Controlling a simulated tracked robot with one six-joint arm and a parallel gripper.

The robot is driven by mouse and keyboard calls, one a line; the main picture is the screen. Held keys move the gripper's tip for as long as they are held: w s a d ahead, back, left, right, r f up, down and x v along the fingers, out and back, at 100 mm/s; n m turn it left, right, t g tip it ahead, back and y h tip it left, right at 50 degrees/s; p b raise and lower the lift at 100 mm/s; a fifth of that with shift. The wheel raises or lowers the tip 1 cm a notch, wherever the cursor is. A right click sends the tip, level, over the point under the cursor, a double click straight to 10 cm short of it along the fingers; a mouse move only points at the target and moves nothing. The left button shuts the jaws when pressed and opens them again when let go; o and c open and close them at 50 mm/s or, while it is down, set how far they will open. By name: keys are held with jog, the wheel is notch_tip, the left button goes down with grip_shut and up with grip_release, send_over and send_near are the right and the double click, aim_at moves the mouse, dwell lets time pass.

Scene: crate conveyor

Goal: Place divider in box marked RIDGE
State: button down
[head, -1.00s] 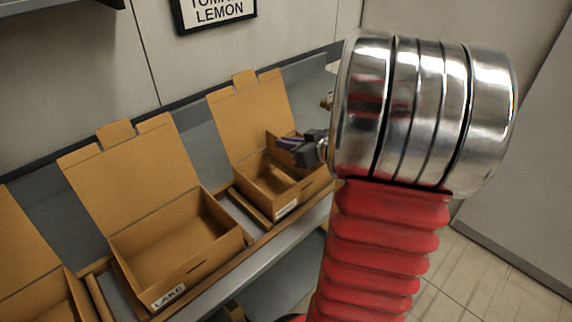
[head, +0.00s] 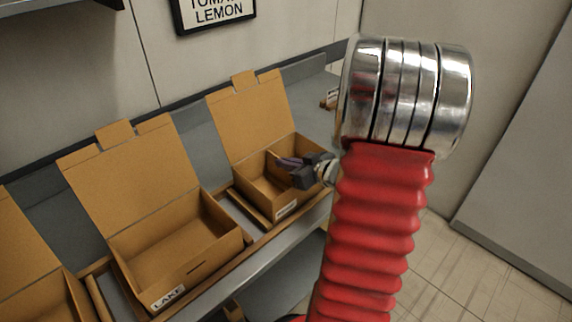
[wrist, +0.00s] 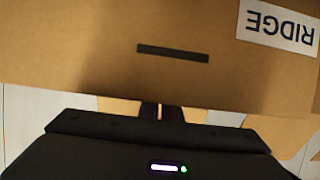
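The box marked RIDGE (head: 262,212) stands open at the right of the row in the head view, lid up at the back. In the wrist view its front wall (wrist: 90,50) fills the top, with an upside-down RIDGE label (wrist: 278,24) and a dark slot. My gripper (head: 284,162) is at the right part of this box, fingers pointing left over its inside. In the wrist view my gripper (wrist: 162,112) has its fingers close together with a thin tan strip between them. This looks like the divider's edge; the rest of the divider is hard to make out.
An open, empty-looking box marked LAKE (head: 182,284) stands to the left, with another open box (head: 30,300) at the far left edge. A framed sign (head: 215,12) hangs on the back wall. My own arm hides the area to the right.

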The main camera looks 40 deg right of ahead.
jog(key=shift+f, duration=0.35)
jog(key=c, duration=2.4)
grip_release()
jog(key=shift+f, duration=0.1)
jog(key=shift+c, duration=0.2)
jog(key=o, duration=0.5)
jog(key=shift+c, duration=0.2)
jog(key=shift+s+r, duration=0.15)
jog(key=shift+r, duration=0.05)
jog(key=v, duration=1.1)
jog(key=shift+s, duration=0.35)
